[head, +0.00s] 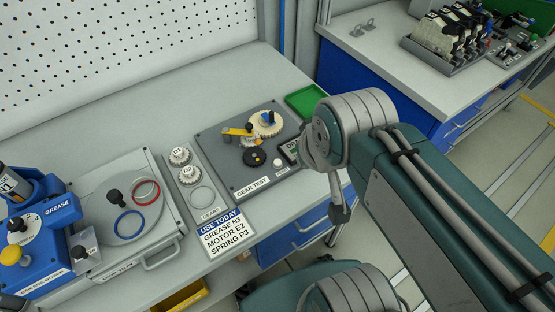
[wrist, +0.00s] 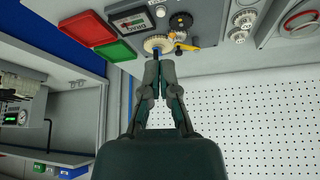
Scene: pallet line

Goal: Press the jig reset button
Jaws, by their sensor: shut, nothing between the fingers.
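The gear test jig (head: 225,160) is a grey plate on the bench, also at the top of the wrist view (wrist: 205,15). It carries a cream gear (head: 262,128), a yellow lever (head: 238,132) and a black knob (head: 254,158). A small round white button (head: 278,163) sits at its near right part, beside a dark display (head: 290,151); it also shows in the wrist view (wrist: 160,12). I read no reset label. My gripper (wrist: 160,62) is shut and empty. In the wrist view its tips appear just below the cream gear, apart from the white button; height is unclear.
A green tray (head: 306,101) lies behind the jig, with a red tray (wrist: 87,28) beside it. Gear stand (head: 183,190), round-plated station (head: 108,222) and blue grease unit (head: 45,250) stand left. A job card (head: 225,232) lies in front. A pegboard (head: 110,55) rises behind.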

